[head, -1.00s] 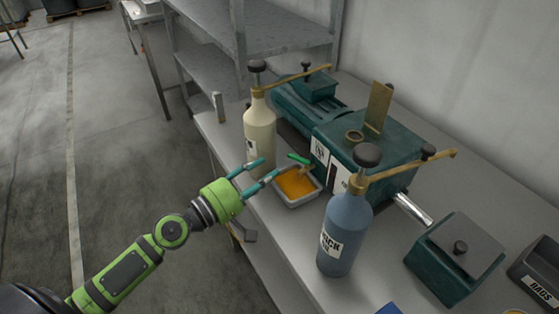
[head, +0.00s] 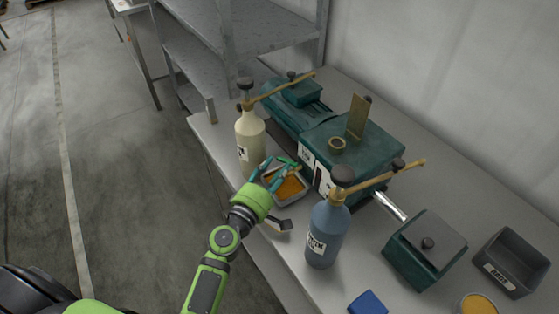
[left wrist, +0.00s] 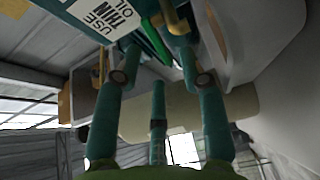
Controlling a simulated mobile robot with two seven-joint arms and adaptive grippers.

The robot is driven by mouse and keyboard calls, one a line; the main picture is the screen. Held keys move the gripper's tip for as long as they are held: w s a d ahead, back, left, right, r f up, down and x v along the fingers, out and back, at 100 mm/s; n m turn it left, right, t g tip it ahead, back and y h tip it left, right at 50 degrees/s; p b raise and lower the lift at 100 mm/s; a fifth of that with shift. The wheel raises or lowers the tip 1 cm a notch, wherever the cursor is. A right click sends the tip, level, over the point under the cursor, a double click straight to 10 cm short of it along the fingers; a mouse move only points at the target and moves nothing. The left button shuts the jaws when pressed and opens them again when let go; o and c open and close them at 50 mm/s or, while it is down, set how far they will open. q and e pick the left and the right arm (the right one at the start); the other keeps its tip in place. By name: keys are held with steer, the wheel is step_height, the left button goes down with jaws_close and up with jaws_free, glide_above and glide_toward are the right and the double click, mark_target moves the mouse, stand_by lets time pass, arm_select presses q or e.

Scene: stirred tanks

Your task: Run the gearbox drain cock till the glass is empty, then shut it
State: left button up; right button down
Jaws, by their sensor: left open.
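The teal gearbox (head: 365,150) stands on the bench with a dark upright sight glass (head: 319,180) on its front; its level is too small to read. The drain cock's green handle (left wrist: 155,38) and brass body (left wrist: 173,20) show in the left wrist view, between the ends of my left gripper's fingers. In the head view my left gripper (head: 279,168) is open around the cock, above a grey tray (head: 287,203) holding orange oil (head: 291,187). Contact with the handle cannot be told. My right gripper is not in view.
A cream pump bottle (head: 250,140) stands left of the tray and a blue one (head: 326,235) to its right, both close to my gripper. A teal box (head: 425,248) and a grey bin (head: 512,262) stand at right.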

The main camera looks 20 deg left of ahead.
mark_target(282, 161)
arm_select(q)
steer(key=shift+w+d, duration=0.25)
steer(key=shift+w, duration=1.05)
jaws_close()
steer(key=shift+w+a+f+m+g+h+b, duration=0.1)
steer(key=shift+w+m+g+h+b, duration=0.15)
steer(key=shift+m+h+b, duration=0.45)
steer(key=shift+w+a+f+m+g+h+b, duration=0.1)
steer(key=shift+m+g+h+b, duration=0.15)
steer(key=shift+m+h+b, duration=0.45)
steer(key=shift+w+r+h, duration=0.1)
steer(key=shift+r+h, duration=0.05)
steer(key=shift+h, duration=0.55)
